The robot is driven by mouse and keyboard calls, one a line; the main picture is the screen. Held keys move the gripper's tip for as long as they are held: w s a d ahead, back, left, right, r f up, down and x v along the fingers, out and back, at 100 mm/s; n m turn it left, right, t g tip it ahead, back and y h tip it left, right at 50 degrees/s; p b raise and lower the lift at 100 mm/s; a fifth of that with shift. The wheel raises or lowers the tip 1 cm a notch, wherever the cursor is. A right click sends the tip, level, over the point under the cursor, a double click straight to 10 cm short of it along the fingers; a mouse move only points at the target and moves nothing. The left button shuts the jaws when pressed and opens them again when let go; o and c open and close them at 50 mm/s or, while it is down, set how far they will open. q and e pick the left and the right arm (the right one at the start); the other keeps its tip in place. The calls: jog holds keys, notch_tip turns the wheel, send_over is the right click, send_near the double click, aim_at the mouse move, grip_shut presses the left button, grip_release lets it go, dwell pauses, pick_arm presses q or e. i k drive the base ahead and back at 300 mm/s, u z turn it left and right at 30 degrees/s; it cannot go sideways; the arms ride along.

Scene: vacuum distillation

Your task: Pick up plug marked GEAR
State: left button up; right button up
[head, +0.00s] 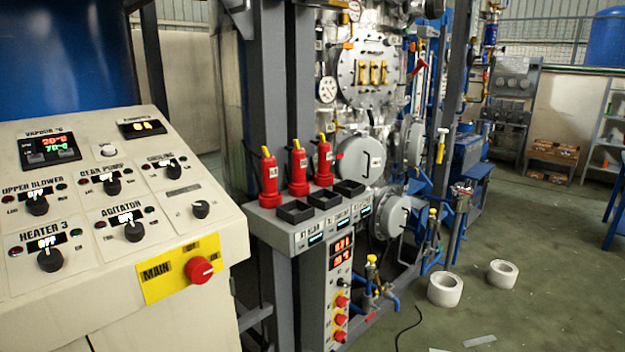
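Three red plugs with yellow tips stand upright in a row on a grey shelf (270,225): a left plug (268,180), a middle plug (298,170) and a right plug (325,165). Small pale labels show on them, but they are too small to read, so I cannot tell which plug is marked GEAR. Three empty-looking black open holders (295,212) sit in a row in front of the plugs. The labels and small displays on the shelf's front face are not clearly legible. Neither of my grippers is in view.
A slanted control panel (190,222) with knobs and a red button (199,270) stands close at the left. A grey post (262,90) rises behind the plugs. Below the shelf is a column with red buttons (341,301). White rolls (445,289) lie on the floor at right.

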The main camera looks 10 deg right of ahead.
aim_at(270, 170)
jog(key=z, duration=1.6)
jog(key=i, duration=1.35)
jog(key=u, duration=3)
